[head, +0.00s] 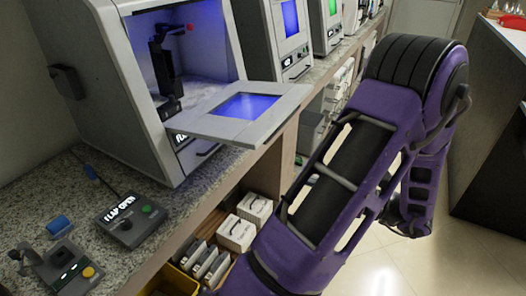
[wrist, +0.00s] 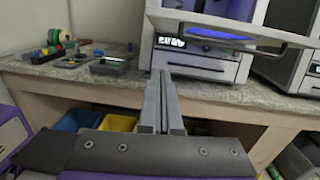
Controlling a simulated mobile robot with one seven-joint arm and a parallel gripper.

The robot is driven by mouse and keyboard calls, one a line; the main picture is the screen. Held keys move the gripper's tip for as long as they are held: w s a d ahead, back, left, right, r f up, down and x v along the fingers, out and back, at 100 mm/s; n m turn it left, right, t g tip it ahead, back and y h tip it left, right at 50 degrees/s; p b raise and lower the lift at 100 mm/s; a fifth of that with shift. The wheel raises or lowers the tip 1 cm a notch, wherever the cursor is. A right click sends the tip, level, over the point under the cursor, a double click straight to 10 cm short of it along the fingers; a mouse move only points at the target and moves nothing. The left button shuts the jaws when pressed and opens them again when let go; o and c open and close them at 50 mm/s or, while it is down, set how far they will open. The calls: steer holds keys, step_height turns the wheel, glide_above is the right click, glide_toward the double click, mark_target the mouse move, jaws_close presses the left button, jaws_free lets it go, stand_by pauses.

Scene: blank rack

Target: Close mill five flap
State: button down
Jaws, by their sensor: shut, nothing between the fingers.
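A grey mill (head: 145,120) stands on the left of the bench with its front flap (head: 210,133) swung down, sticking out about level over the bench edge. The flap has a blue-lit window. Inside the open chamber are a black fixture and a red knob. A control box (head: 130,220) in front of the mill reads "FLAP OPEN". In the wrist view my gripper (wrist: 161,78) is shut and empty, below and left of the flap (wrist: 225,35), which shows from underneath with a dark handle bar. I see a gap between them in that picture. The head view does not show my gripper.
More mills with lit windows (head: 290,17) line the bench to the right. A second control box (head: 62,268) sits at the front left. White boxes (head: 237,233) and a yellow bin (head: 172,281) fill the shelf below. Open floor (head: 480,258) lies right of my purple arm.

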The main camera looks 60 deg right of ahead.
steer(key=w+r+m+h, duration=0.1)
steer(key=w+r, duration=0.4)
steer(key=w, duration=0.5)
steer(key=shift+t, duration=0.3)
steer(key=shift+r, duration=0.1)
